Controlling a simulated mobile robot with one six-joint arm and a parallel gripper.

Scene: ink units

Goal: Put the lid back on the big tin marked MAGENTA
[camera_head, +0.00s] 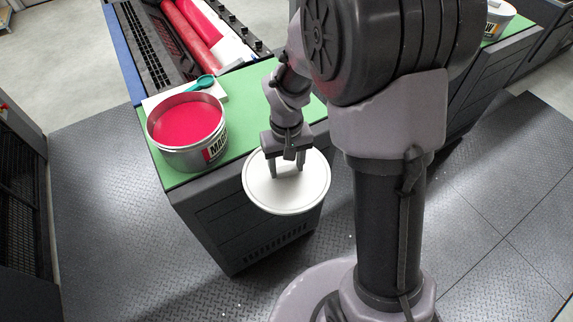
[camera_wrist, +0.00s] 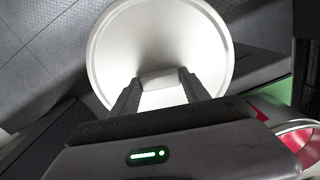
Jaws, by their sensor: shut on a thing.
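The big tin (camera_head: 186,132) stands upright and uncovered on the green counter top, its label partly readable as "MA…". Magenta ink (camera_head: 187,122) fills it close to the rim. My gripper (camera_head: 287,172) is shut on the round white lid (camera_head: 307,190) and holds it in the air, to the right of the tin and apart from it. The lid also shows in the wrist view (camera_wrist: 204,45), with a raised grip (camera_wrist: 160,80) between my fingers. Part of the tin shows in the wrist view (camera_wrist: 305,128) at the right edge.
A teal scoop (camera_head: 202,82) lies on a white sheet (camera_head: 219,91) behind the tin. Red rollers (camera_head: 187,32) of a press are farther back. Another tin (camera_head: 497,18) stands on a far green counter. The green top (camera_head: 242,118) right of the tin is bare.

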